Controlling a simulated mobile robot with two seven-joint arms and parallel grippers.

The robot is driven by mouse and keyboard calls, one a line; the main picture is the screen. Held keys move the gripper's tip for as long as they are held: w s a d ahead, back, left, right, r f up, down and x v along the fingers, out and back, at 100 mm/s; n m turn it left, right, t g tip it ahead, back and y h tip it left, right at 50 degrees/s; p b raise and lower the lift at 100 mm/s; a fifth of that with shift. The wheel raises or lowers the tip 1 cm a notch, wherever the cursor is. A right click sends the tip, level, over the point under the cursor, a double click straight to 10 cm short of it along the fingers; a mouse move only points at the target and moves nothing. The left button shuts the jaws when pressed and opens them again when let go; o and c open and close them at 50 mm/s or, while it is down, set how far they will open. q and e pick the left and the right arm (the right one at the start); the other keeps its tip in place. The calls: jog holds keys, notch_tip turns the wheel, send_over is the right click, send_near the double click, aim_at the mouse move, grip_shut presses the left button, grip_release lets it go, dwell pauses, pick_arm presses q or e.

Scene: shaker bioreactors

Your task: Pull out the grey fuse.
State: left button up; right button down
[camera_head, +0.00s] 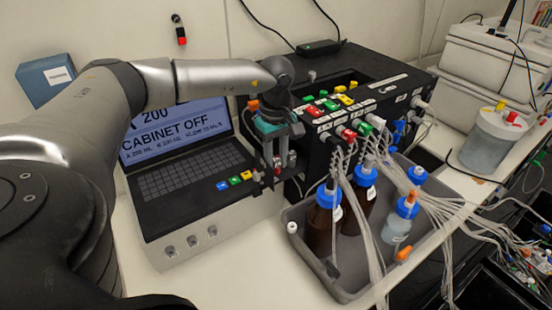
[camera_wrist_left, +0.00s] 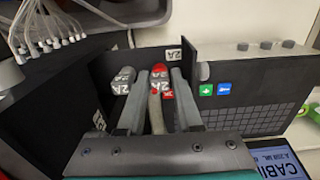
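A grey fuse (camera_wrist_left: 124,76) with a 2A label sits in a dark panel in the left wrist view. A red fuse (camera_wrist_left: 159,72) with a 2A label sits just right of it. My left gripper (camera_wrist_left: 160,84) reaches toward this panel with its fingers apart; the red fuse shows between them and the grey fuse beside the left finger. A grey-brown piece also shows between the fingers; I cannot tell what it is. In the head view my left gripper (camera_head: 275,170) points down at the dark box's left side, hiding most of the fuses. My right gripper is not in view.
A laptop-like console (camera_head: 185,185) stands left of the gripper. The dark box (camera_head: 375,90) with coloured plugs is right and behind. A grey tray (camera_head: 345,290) with capped bottles and many tubes stands close in front at the right.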

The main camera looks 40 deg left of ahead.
aim_at(276, 159)
pick_arm(q)
grip_shut()
jog(key=shift+r, duration=0.2)
dwell(0.3)
jog(key=shift+w+r+p, duration=0.2)
jog(key=shift+r+p, duration=0.3)
jog(key=shift+r, duration=0.25)
jog(key=shift+s+r+p, duration=0.2)
jog(key=shift+r+p, duration=0.1)
jog(key=shift+p, duration=0.1)
jog(key=shift+r+p, duration=0.45)
jog(key=shift+r+p, duration=1.15)
jog(key=shift+r, duration=0.3)
